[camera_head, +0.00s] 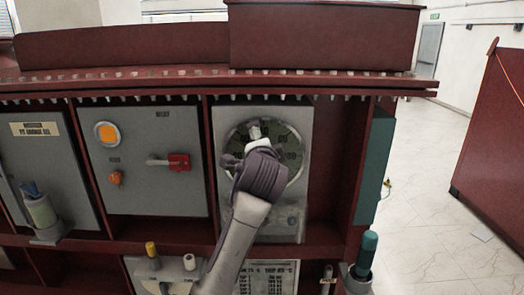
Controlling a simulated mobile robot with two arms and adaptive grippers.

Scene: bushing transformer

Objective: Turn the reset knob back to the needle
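The round gauge (295,163) with a dark face and pale rim sits on a grey panel right of the middle. My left gripper (256,136) is in front of it, its arm rising from the bottom edge. The gripper's dark body covers the dial's middle and lower left. A small pale piece shows at its tip, against the dial face; I cannot tell whether it is a fingertip or the reset knob. The needle is not distinguishable. Whether the gripper is open or shut does not show. My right gripper is not in view.
A grey panel left of the gauge bears an orange lamp (107,133) and a red switch handle (178,162). A dark red ledge (180,82) runs above. Open floor (440,225) lies right.

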